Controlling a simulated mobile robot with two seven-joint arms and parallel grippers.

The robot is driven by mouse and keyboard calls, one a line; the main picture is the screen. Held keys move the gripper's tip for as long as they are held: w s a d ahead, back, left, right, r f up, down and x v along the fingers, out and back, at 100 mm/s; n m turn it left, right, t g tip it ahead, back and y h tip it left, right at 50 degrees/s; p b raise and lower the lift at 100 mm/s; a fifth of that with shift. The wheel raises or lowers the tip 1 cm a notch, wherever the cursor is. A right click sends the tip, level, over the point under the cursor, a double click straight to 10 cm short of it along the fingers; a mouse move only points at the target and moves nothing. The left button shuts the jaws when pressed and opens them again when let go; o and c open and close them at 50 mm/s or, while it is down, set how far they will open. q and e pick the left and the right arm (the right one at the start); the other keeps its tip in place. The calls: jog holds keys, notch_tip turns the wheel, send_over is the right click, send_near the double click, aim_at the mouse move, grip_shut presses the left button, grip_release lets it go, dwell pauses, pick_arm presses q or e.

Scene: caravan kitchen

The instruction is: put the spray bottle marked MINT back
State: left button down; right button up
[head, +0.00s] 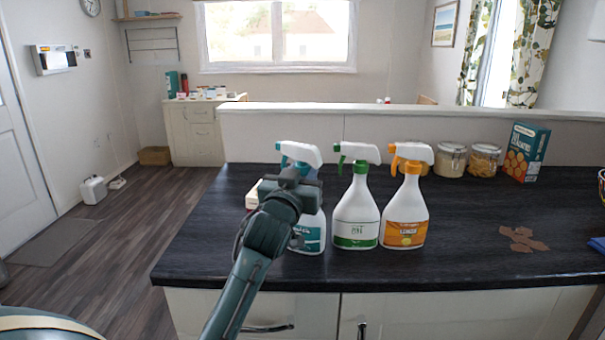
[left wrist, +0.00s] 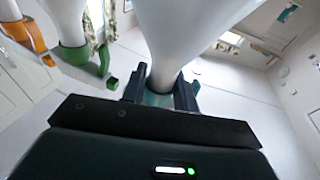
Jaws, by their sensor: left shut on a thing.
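A white spray bottle with a teal trigger and teal label (head: 309,236) is at the left of a row of bottles on the dark counter. Its label is partly hidden by my arm and too small to read surely as MINT. My left gripper (head: 290,180) is shut around its neck, which shows between the fingers in the left wrist view (left wrist: 160,88). The bottle is upright; I cannot tell whether its base touches the counter. A green-trigger bottle (head: 357,212) and an orange-trigger bottle (head: 405,212) stand to its right. My right gripper is not in view.
Behind the orange bottle are glass jars (head: 451,160) and a teal box (head: 527,152). A pale object (head: 252,194) is partly hidden behind my arm. Brown flat pieces (head: 523,239) and a blue item (head: 597,244) lie at the right. The counter between is clear.

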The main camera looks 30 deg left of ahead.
pick_arm(q)
jog(key=shift+r, duration=0.15)
jog(key=c, duration=1.5)
grip_release()
jog(key=shift+f, duration=0.25)
jog(key=o, duration=0.4)
